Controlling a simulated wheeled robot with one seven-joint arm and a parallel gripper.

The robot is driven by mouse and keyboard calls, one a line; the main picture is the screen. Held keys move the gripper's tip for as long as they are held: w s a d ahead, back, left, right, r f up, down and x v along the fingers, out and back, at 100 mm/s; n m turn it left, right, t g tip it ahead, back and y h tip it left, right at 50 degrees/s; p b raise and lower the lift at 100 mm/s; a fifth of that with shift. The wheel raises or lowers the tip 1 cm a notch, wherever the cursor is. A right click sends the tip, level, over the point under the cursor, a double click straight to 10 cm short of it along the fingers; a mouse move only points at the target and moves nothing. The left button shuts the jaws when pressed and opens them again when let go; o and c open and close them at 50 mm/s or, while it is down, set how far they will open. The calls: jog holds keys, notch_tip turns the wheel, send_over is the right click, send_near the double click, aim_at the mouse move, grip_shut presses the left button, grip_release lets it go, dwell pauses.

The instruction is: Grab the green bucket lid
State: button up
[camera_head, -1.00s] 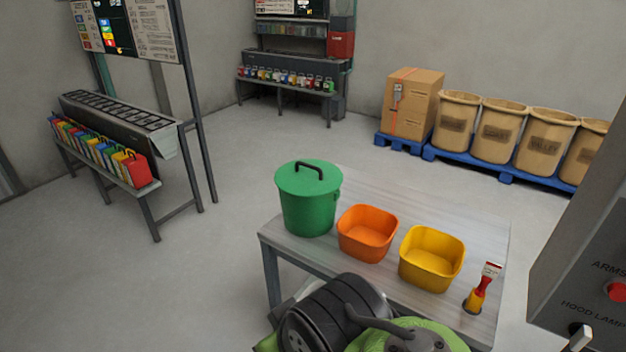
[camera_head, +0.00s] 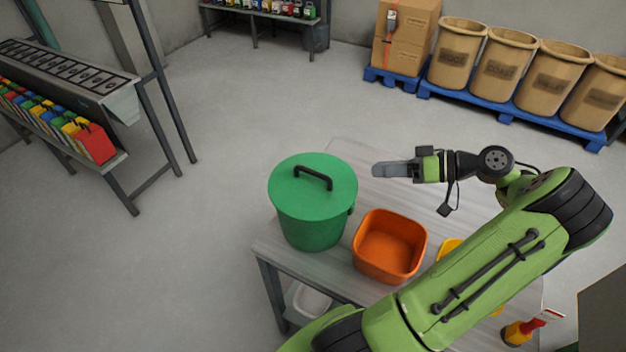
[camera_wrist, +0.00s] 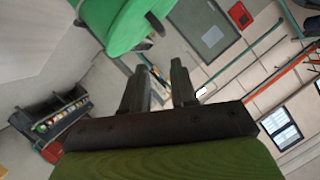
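The green bucket (camera_head: 312,228) stands upright on the table with its green lid (camera_head: 290,200) on top. The lid has a black arched handle (camera_head: 313,174). My gripper (camera_head: 378,170) is just right of the lid in the head view, with its fingers pointing left toward it. A gap shows between the fingertips and the lid's edge. In the wrist view the two dark fingers (camera_wrist: 158,78) are apart with nothing between them.
Brown bins (camera_head: 505,65) stand on blue pallets at the back. A rack with coloured containers (camera_head: 95,143) is at left.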

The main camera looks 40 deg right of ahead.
aim_at(313, 179)
jog(key=b+x, duration=0.2)
jog(key=x, duration=1.3)
jog(key=shift+a+f, duration=0.1)
jog(key=shift+a, duration=0.15)
jog(key=shift+s, duration=0.15)
grip_shut()
